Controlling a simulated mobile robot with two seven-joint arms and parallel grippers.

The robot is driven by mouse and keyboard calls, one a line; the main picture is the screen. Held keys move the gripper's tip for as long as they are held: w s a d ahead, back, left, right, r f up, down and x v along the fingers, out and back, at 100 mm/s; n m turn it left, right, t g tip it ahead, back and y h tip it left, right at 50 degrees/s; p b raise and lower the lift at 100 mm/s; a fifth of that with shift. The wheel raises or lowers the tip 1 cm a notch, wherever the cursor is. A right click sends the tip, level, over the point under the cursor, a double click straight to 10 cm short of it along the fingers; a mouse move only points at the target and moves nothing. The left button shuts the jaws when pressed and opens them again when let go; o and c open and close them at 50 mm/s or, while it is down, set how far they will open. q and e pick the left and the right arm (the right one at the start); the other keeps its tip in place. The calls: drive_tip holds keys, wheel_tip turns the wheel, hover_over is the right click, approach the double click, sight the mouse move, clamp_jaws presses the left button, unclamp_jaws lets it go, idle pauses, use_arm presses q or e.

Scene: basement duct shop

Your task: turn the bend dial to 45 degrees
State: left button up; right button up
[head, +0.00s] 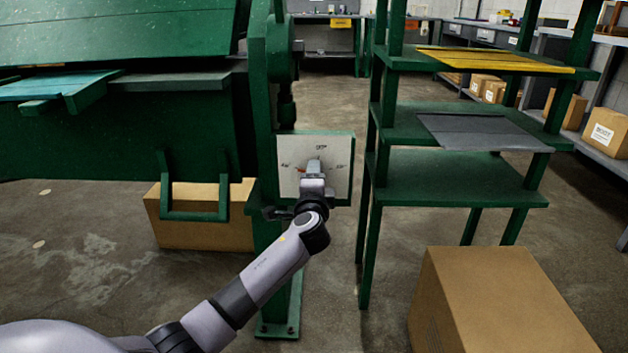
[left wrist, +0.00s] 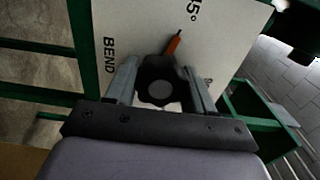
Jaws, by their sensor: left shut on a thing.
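A white dial plate (head: 344,147) is fixed to the green machine post and carries small angle labels, too small to read surely in the head view. In the left wrist view the plate (left wrist: 225,30) shows the word BEND and a label ending in "5°", partly cut off at the top. The black lobed bend dial (left wrist: 155,88) has an orange-red pointer (left wrist: 173,45) whose dark tip lies close to that label. My left gripper (head: 313,172) is at the plate, its fingers (left wrist: 164,82) shut on the dial from both sides. My right gripper is not in view.
The green bending machine (head: 120,130) fills the left, with a cardboard box (head: 200,235) under it. A green shelf rack (head: 450,180) stands close to the right of the plate. A large cardboard box (head: 490,300) stands at the front right. Some floor between is bare.

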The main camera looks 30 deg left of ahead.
use_arm(q)
drive_tip(key=shift+d, duration=0.1)
drive_tip(key=o, duration=1)
drive_tip(key=shift+s, duration=0.1)
drive_tip(key=shift+s+d, duration=0.2)
drive_tip(key=shift+s, duration=0.05)
drive_tip(key=p+v, duration=0.2)
drive_tip(key=v, duration=0.4)
drive_tip(key=shift+s+d+p, duration=0.1)
drive_tip(key=shift+s+p, duration=0.05)
drive_tip(key=shift+p, duration=0.15)
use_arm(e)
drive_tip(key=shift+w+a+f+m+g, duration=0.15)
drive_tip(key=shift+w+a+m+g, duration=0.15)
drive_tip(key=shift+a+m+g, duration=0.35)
use_arm(q)
drive_tip(key=shift+d, duration=0.1)
